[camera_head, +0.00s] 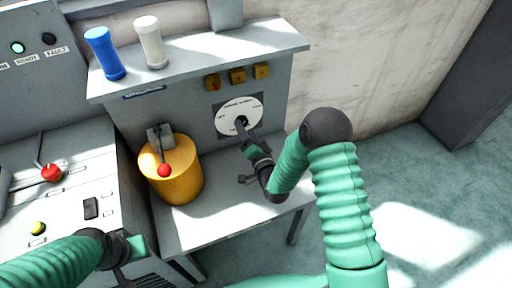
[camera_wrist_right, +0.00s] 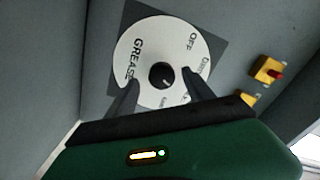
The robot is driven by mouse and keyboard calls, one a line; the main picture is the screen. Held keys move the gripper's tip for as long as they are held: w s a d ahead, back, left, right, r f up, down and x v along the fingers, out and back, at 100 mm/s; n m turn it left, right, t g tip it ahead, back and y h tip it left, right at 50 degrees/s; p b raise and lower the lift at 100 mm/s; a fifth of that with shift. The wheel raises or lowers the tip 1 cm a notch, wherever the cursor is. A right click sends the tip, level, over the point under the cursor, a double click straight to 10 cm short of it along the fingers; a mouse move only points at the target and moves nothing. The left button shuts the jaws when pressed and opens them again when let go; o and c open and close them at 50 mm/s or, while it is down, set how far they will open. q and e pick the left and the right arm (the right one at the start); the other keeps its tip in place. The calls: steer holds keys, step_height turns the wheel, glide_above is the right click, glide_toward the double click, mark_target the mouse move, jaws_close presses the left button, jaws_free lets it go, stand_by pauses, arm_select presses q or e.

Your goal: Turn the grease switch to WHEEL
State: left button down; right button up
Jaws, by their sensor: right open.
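The grease switch is a white round dial (camera_head: 239,117) on a dark square plate on the upright panel of the grey bench. In the right wrist view the dial (camera_wrist_right: 150,50) shows the words GREASE and OFF, other labels partly covered, and a black knob (camera_wrist_right: 162,75) at its centre. My right gripper (camera_wrist_right: 158,88) is open, with one finger on each side of the knob; I cannot tell if they touch it. In the head view the right gripper (camera_head: 243,128) reaches the dial's face. My left gripper (camera_head: 128,245) is at the lower left, away from the dial, its fingertips unclear.
A yellow drum (camera_head: 180,175) with a red-knobbed lever (camera_head: 163,170) stands left of the dial. Yellow switch boxes (camera_head: 237,76) sit above it. A blue cylinder (camera_head: 105,53) and a white cylinder (camera_head: 151,42) stand on the shelf. A control console (camera_head: 70,205) is at left.

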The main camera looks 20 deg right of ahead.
steer(key=s, duration=1.4)
steer(key=shift+d+p, duration=0.3)
